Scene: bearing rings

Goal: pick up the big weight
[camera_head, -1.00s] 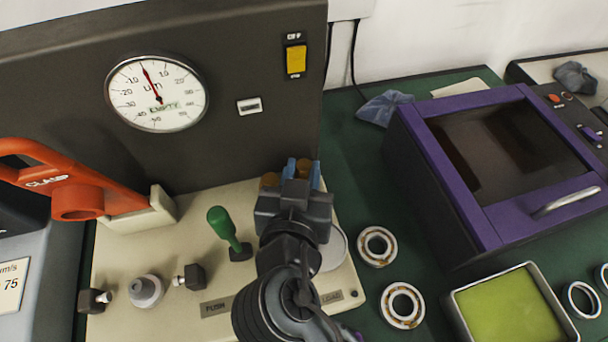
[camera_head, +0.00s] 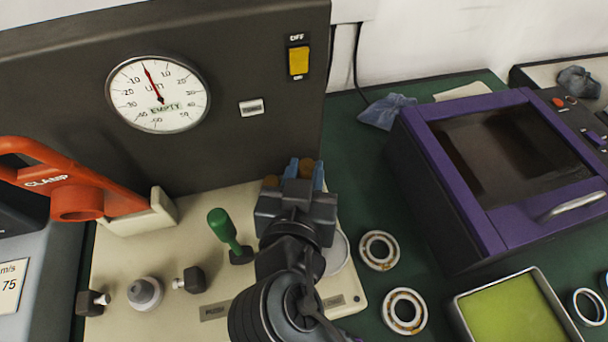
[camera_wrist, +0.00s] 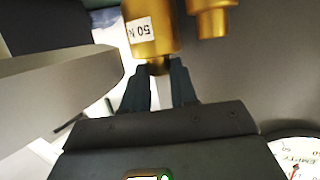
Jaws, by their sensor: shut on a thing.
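The big weight is a brass cylinder with a "50 N" label in the wrist view (camera_wrist: 150,28). Its narrow knob sits between my gripper's fingers (camera_wrist: 158,85), which are shut on it. My wrist hides the weights' lower parts.
A green-knobbed lever (camera_head: 222,228) stands close left of my arm. The dark panel with the dial (camera_head: 158,92) is just behind. An orange clamp (camera_head: 75,190) is at left. Bearing rings (camera_head: 379,250), a purple-framed box (camera_head: 480,215) and a green-lined tray (camera_head: 512,315) are at right.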

